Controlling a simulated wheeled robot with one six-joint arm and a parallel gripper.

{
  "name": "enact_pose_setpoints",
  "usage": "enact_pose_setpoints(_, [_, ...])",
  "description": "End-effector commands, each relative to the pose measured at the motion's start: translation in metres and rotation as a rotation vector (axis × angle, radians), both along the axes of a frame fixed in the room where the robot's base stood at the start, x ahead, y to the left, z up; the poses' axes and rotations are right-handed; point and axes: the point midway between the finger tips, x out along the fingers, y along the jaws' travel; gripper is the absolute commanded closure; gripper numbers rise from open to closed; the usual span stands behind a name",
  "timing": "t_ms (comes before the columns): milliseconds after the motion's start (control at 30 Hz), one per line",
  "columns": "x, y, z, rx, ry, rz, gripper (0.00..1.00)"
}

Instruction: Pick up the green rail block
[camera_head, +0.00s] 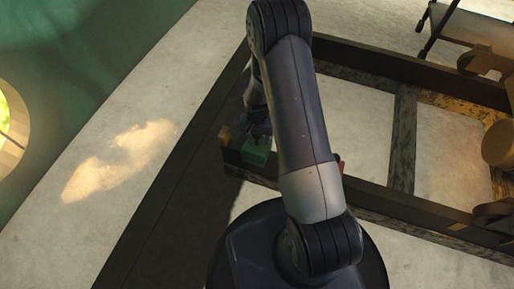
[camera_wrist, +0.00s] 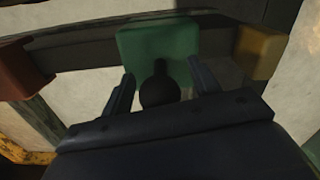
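The green rail block (camera_head: 257,152) sits on a dark rail at the middle of the head view, with my gripper (camera_head: 258,132) right above it. In the wrist view the green block (camera_wrist: 158,38) is at the top centre, just beyond the fingertips. My gripper (camera_wrist: 158,80) is open, with one finger at each side and the block's lower part between or just past them. A dark round knob-like shape (camera_wrist: 158,88) shows between the fingers, in front of the block. I cannot tell whether the fingers touch the block.
Dark beams (camera_head: 405,140) form a frame on the pale floor. Brown cylindrical parts (camera_head: 498,145) lie at the right.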

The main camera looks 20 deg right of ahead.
Motion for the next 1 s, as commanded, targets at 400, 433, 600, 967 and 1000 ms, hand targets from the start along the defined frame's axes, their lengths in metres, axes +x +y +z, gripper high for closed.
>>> enact_pose_setpoints(400, [-0.0002,0.0000,0.0002,0.000,0.000,0.000,0.76])
enact_pose_setpoints(433, [-0.0002,0.0000,0.0002,0.000,0.000,0.000,0.79])
enact_pose_setpoints(600, [-0.0003,0.0000,0.0002,0.000,0.001,0.000,0.93])
enact_pose_setpoints(967, [-0.0003,0.0000,0.0002,0.000,0.001,0.000,1.00])
enact_pose_setpoints(1000, [-0.0003,0.0000,0.0002,0.000,0.001,0.000,1.00])
